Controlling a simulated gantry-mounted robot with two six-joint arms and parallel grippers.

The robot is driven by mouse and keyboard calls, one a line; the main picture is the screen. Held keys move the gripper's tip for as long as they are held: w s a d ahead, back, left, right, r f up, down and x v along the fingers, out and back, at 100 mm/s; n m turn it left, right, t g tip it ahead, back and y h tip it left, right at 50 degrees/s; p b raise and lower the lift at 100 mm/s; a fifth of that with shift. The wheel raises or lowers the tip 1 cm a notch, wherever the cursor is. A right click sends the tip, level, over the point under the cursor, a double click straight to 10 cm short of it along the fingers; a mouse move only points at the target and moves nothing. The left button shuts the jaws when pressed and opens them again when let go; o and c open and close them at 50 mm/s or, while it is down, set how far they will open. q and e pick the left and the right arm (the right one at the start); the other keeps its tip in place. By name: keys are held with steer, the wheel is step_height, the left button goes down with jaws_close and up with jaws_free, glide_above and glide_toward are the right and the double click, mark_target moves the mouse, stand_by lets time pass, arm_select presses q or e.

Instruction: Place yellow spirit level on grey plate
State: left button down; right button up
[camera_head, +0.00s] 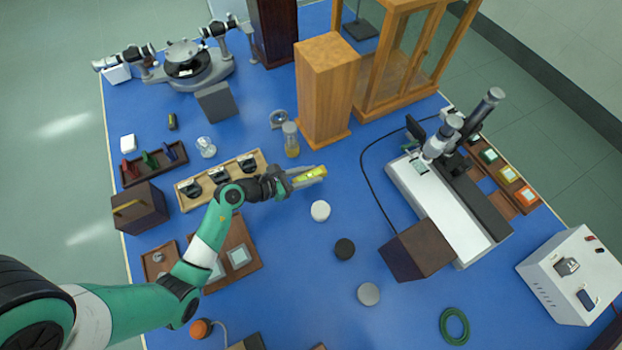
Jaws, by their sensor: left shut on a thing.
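The yellow spirit level (311,173) is between the fingers of my left gripper (306,177), near the middle of the blue table. My left gripper is shut on it, and the fingers partly hide it. I cannot tell whether it touches the table. A round grey plate (368,294) lies flat on the table, lower right of the gripper and apart from it. Its visible top is bare. My right gripper is not in view.
A white disc (320,211) and a black disc (345,248) lie between the gripper and the grey plate. A glass bottle (291,139) and wooden block (326,85) stand behind. A brown box (415,250) and microscope bench (445,200) stand at the right.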

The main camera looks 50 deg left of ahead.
arm_select(q)
steer(key=shift+w+f, duration=0.15)
steer(key=shift+f, duration=0.1)
steer(key=f+b, duration=0.2)
steer(key=f, duration=0.1)
steer(key=shift+w+a+b, duration=0.1)
steer(key=shift+w+b, duration=0.1)
steer(key=shift+b, duration=0.1)
steer(key=shift+f, duration=0.25)
steer(key=shift+s+r, duration=0.1)
steer(key=shift+r, duration=0.05)
steer(key=shift+f, duration=0.2)
steer(key=c, duration=0.6)
jaws_free()
